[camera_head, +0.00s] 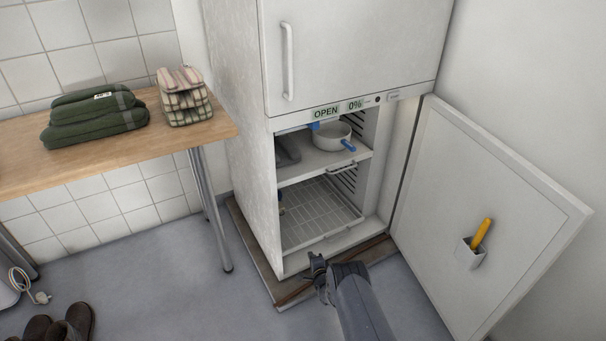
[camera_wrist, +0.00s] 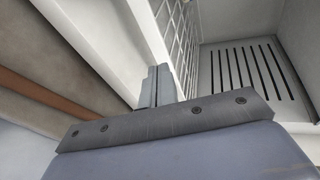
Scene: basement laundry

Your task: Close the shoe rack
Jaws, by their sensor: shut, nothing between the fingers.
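A tall white cabinet (camera_head: 240,130) has its lower door (camera_head: 480,190) swung wide open to the right. Its label (camera_head: 338,109) reads "OPEN 0%". Inside, low down, is a wire rack (camera_head: 318,212) with a pale front edge and handle; it also shows in the wrist view (camera_wrist: 180,35). I cannot tell whether it is fully in. My gripper (camera_head: 317,268) is shut and empty, low in front of the opening, near its bottom front edge. In the wrist view the closed fingers (camera_wrist: 156,86) point toward the rack and the slotted inner wall (camera_wrist: 250,72).
A white pot (camera_head: 331,137) with blue handles stands on the upper shelf. A wooden table (camera_head: 180,148) with folded green cloth (camera_head: 95,119) and a checked stack (camera_head: 183,97) is at left. Brown shoes (camera_head: 66,326) lie on the floor. The door has a yellow-handled item (camera_head: 481,233) in a holder.

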